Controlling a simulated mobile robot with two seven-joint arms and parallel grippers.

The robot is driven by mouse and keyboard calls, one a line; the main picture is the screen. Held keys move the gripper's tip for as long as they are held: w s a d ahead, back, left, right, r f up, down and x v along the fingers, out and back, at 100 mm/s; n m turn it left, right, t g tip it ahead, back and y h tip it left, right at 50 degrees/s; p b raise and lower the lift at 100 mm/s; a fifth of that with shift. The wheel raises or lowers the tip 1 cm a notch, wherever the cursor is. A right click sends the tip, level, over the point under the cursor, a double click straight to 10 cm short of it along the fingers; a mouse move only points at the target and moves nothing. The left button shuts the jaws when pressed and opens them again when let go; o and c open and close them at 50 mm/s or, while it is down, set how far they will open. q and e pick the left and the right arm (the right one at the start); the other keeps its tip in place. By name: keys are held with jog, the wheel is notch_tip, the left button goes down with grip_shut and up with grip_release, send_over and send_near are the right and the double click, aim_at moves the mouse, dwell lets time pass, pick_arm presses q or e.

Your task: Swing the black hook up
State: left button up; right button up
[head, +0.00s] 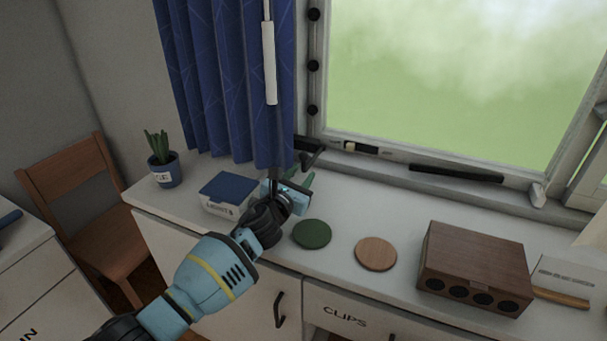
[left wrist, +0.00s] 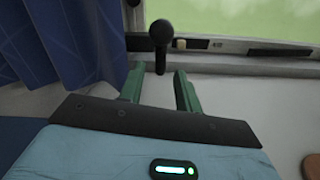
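The black hook (head: 312,158) is a dark bent piece at the left end of the window's lower frame, beside the blue curtain. In the left wrist view the black hook (left wrist: 160,36) shows as a rounded knob with a short stem pointing down. My left gripper (head: 302,184) is over the counter just below and in front of the hook. Its two green fingers (left wrist: 159,82) are apart, with nothing seen held between them. The stem's lower end appears in line with the gap, just beyond the fingertips; I cannot tell if they touch. My right gripper is not in view.
A blue-lidded box (head: 228,194) and a potted plant (head: 164,172) stand left of my gripper. A green disc (head: 312,234), a wooden disc (head: 375,253) and a brown box (head: 474,268) lie to the right. The blue curtain (head: 225,80) hangs close behind; a white-handled rod (head: 269,62) hangs before it.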

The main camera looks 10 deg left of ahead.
pick_arm(q)
jog(key=shift+x, duration=0.9)
grip_shut()
